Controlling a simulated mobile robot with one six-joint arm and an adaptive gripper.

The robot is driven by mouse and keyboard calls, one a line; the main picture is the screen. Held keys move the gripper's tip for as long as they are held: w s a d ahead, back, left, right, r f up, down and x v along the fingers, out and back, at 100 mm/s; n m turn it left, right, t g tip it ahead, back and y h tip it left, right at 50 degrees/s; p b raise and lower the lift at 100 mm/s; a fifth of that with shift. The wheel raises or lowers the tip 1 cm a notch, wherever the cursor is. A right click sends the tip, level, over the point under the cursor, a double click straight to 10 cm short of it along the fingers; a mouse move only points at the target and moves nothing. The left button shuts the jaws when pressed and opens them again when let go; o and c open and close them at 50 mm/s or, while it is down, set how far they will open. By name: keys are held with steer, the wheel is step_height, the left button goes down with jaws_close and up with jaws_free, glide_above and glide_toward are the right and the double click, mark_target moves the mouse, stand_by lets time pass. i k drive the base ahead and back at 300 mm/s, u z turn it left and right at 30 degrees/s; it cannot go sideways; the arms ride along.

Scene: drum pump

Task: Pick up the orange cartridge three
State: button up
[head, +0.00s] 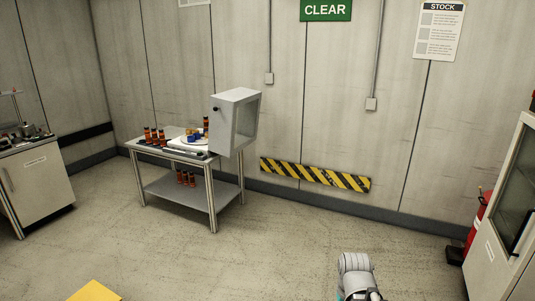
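Several small orange-and-dark cartridges (154,136) stand upright at the left of a metal table's top. Another orange one (206,123) stands near the white box, and a group of similar ones (186,179) is on the table's lower shelf. They are too small to read any number, so I cannot tell which is cartridge three. A piece of my own arm shows at the bottom edge, right of centre, far from the table. My gripper is not in view.
The metal table (177,193) stands against the back wall. A white box (231,128) with a glazed side is at its right end. A white cabinet (39,187) is at left, a glass-fronted cabinet (503,235) and red extinguisher (478,222) at right.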

mark_target(154, 132)
steer(key=u, duration=0.25)
steer(key=i, duration=0.85)
steer(key=u, duration=0.65)
steer(key=i, duration=1)
steer(key=u, duration=0.4)
steer(key=i, duration=2.7)
steer(key=z, duration=0.65)
steer(key=i, duration=1.35)
steer(key=z, duration=0.35)
